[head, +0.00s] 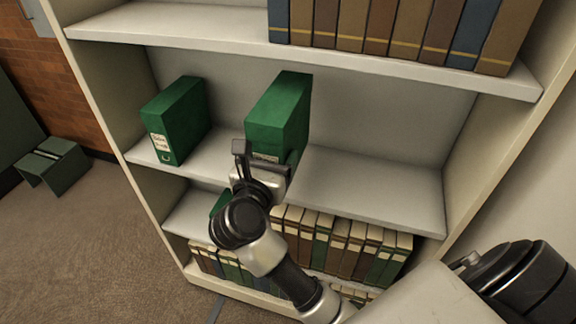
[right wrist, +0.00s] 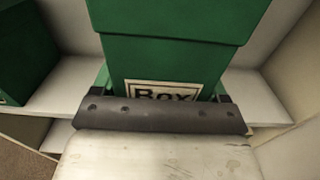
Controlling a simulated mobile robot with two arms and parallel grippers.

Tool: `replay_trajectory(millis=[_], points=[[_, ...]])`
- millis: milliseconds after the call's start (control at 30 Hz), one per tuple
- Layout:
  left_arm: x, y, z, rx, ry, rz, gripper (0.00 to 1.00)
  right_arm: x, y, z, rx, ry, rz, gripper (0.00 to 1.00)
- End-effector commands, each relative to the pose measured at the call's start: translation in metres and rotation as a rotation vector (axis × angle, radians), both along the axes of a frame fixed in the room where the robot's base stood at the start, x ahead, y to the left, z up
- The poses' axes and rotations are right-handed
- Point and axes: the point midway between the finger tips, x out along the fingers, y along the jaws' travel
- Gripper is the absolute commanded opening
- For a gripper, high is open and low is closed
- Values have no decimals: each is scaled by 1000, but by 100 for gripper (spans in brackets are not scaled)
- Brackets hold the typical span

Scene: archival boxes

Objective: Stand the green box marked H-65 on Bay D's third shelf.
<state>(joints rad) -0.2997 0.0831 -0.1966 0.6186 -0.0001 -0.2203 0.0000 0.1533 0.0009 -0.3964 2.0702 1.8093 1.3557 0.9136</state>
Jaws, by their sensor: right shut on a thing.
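A green box (head: 280,112) stands upright at the middle shelf (head: 375,185), slightly turned. My right gripper (head: 266,160) is shut on its near lower part. In the right wrist view the box (right wrist: 170,55) fills the middle, with a label (right wrist: 163,91) reading "Box"; the rest of the label is hidden behind the gripper. I cannot read H-65. The box is over the shelf board, but the gripper hides its bottom edge, so I cannot tell whether it touches. My left gripper is not in view.
Another green box (head: 178,120) with a white label stands left on the same shelf. The shelf's right side is clear. Brown and blue volumes (head: 390,30) fill the shelf above; several volumes (head: 340,245) stand below. A green step stool (head: 55,165) is on the floor at left.

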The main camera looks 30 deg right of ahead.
Motion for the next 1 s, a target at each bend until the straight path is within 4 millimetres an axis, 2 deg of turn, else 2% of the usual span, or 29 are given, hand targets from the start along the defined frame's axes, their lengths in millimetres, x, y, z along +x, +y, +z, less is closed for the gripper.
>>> replay_trajectory(millis=[300,500,667,900,1000], points=[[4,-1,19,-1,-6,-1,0,26,-64,-35,-11,-1,-3,30],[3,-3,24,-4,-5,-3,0,39,-91,-55,-7,-3,-1,30],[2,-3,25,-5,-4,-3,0,42,-99,-62,-4,-3,0,30],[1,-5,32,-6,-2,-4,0,42,-99,-93,-6,0,0,30],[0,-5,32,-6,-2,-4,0,42,-99,-100,-6,-4,-1,30]])
